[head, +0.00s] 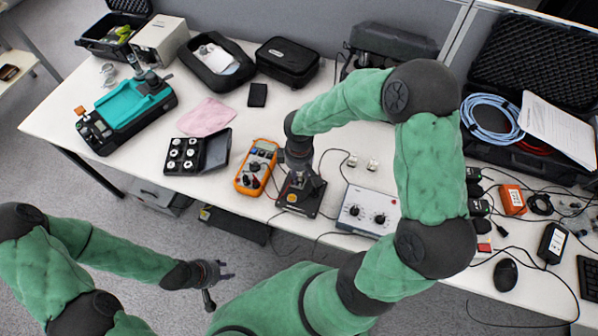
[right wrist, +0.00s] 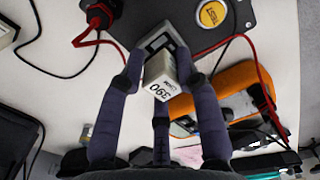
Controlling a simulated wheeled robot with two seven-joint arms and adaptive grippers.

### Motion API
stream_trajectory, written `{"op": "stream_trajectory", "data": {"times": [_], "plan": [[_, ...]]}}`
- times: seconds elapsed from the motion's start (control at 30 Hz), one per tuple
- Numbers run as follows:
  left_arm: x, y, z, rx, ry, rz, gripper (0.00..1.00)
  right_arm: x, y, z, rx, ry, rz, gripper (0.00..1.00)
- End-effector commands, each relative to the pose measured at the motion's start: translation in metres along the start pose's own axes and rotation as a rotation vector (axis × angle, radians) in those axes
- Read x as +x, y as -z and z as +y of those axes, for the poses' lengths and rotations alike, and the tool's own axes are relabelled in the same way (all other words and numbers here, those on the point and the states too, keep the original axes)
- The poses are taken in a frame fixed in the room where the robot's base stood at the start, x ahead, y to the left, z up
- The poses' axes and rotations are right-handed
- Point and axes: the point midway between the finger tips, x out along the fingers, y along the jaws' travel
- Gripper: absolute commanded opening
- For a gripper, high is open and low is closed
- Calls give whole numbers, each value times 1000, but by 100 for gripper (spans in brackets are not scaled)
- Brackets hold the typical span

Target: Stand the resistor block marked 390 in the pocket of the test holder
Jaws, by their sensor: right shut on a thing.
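The resistor block (right wrist: 163,76) is pale, and its face marked 390 shows in the right wrist view. My right gripper (head: 301,184) is shut on it, with fingers around its sides. The test holder (head: 296,205) is a dark plate on the table under this gripper; the right wrist view also shows its plate (right wrist: 188,18) with a yellow TEST button. The grey square pocket (right wrist: 156,40) lies right at the block's far end and is partly hidden by it. I cannot tell whether the block's end is inside it. My left gripper (head: 217,284) is open and empty, off the table's front edge.
An orange multimeter (head: 256,167) stands left of the holder, and a grey box with two dials (head: 368,209) stands right of it. Red and black leads run around the holder. A black case with several round weights (head: 184,155) lies further left.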

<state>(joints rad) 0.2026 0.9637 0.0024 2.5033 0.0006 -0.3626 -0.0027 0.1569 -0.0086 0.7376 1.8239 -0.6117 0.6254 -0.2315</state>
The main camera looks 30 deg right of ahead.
Motion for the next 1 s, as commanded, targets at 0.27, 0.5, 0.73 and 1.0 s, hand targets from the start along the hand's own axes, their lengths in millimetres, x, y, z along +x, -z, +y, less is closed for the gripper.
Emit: {"op": "stream_trajectory", "data": {"times": [0.27,0.5,0.73,1.0], "plan": [[1,0,0,0,0,0,40,1,0,0,0,0,0,0],[4,0,-2,0,0,0,40,6,0,0,0,0,0,0],[4,0,-1,0,0,0,40,6,0,0,0,0,0,0],[4,0,-2,0,0,0,40,6,0,0,0,0,0,0]]}}
